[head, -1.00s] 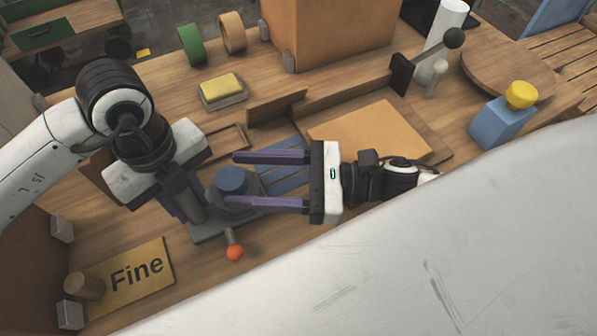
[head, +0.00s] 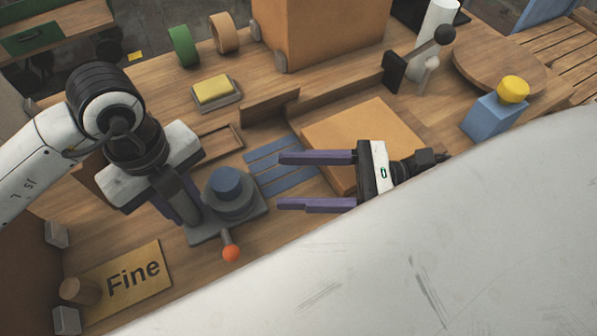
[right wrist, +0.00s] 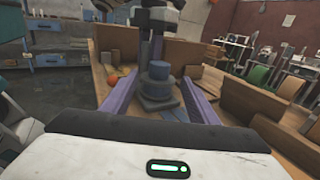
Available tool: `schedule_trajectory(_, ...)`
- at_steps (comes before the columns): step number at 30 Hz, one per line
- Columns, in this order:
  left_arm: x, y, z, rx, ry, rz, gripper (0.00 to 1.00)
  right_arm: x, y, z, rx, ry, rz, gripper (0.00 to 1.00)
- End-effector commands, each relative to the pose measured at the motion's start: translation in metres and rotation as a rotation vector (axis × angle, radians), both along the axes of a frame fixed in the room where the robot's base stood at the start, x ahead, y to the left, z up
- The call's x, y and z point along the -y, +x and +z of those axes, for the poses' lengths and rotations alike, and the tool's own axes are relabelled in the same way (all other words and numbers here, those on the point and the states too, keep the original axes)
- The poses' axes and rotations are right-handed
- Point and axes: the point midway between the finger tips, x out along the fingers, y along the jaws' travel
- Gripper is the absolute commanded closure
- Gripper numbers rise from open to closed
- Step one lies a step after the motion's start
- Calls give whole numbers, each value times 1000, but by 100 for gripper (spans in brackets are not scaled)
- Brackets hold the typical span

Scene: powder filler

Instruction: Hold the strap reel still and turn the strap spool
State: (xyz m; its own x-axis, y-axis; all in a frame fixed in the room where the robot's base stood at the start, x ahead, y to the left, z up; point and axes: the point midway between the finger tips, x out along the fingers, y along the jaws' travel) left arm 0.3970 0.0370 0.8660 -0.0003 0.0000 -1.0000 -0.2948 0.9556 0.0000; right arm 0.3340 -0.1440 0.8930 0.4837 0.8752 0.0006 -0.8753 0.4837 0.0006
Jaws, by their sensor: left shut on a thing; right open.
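The strap reel has a grey square base (head: 256,207) with a grey round body and a blue cylindrical spool (head: 224,181) on top. A crank with an orange ball (head: 231,254) sticks out at its near side. My left gripper (head: 182,208) is shut on the left side of the reel; its own wrist hides much of the contact. My right gripper (head: 280,180) is open and empty, to the right of the reel, its fingers pointing at it. In the right wrist view the blue spool (right wrist: 159,70) stands ahead between the two purple fingers, apart from them.
Blue strips (head: 283,165) lie right of the reel, beside a flat orange-brown box (head: 350,135). A sign reading "Fine" (head: 130,285) lies at the near left. A yellow sponge in a dish (head: 214,90) and tape rolls (head: 184,46) stand behind. A blue bottle with yellow cap (head: 493,117) is at right.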

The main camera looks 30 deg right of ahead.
Motion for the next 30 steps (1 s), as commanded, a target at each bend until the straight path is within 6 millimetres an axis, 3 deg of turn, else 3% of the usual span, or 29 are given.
schedule_trajectory(8,0,0,1,1,-2,0,100,-1,3,1,7,4,6,46)
schedule_trajectory(14,0,0,1,1,-2,0,100,-8,21,15,54,52,79,46)
schedule_trajectory(22,0,0,1,2,-2,0,100,-31,50,40,111,92,314,46)
schedule_trajectory(30,0,0,1,2,-2,0,100,-51,75,59,98,5,579,46)
